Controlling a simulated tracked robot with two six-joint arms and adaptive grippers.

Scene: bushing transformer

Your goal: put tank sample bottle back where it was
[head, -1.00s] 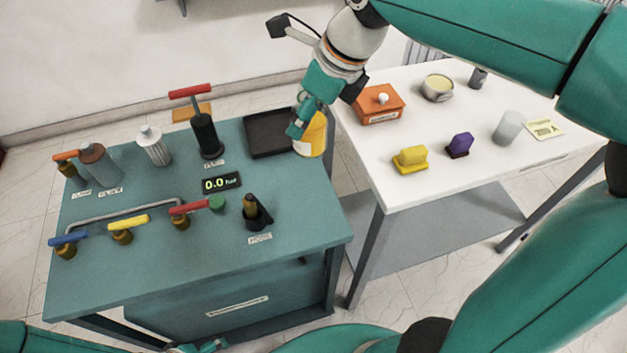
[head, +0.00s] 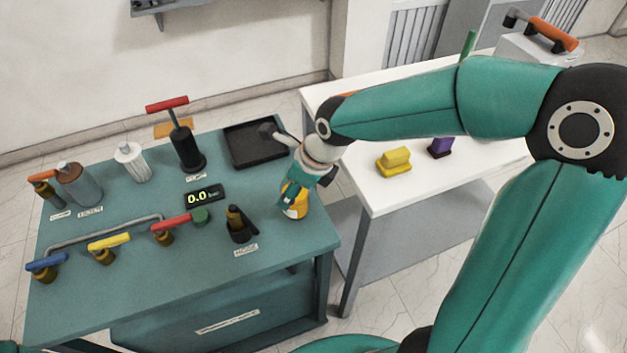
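A yellow-orange bottle with a pale patch (head: 297,211), which I take for the tank sample bottle, is at the right end of the teal bench (head: 285,240). My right gripper (head: 291,193) reaches down over it from the right and appears shut on it. The gripper hides the bottle's top. The bottle looks upright, at or just above the bench top; I cannot tell whether it touches. My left gripper is not in view.
A black tray (head: 254,146) lies behind the bottle. A holder marked hose (head: 240,225), a pressure display (head: 204,197), a black pump (head: 186,150) and several valves are to the left. A white table (head: 372,190) with a yellow block (head: 394,161) stands right.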

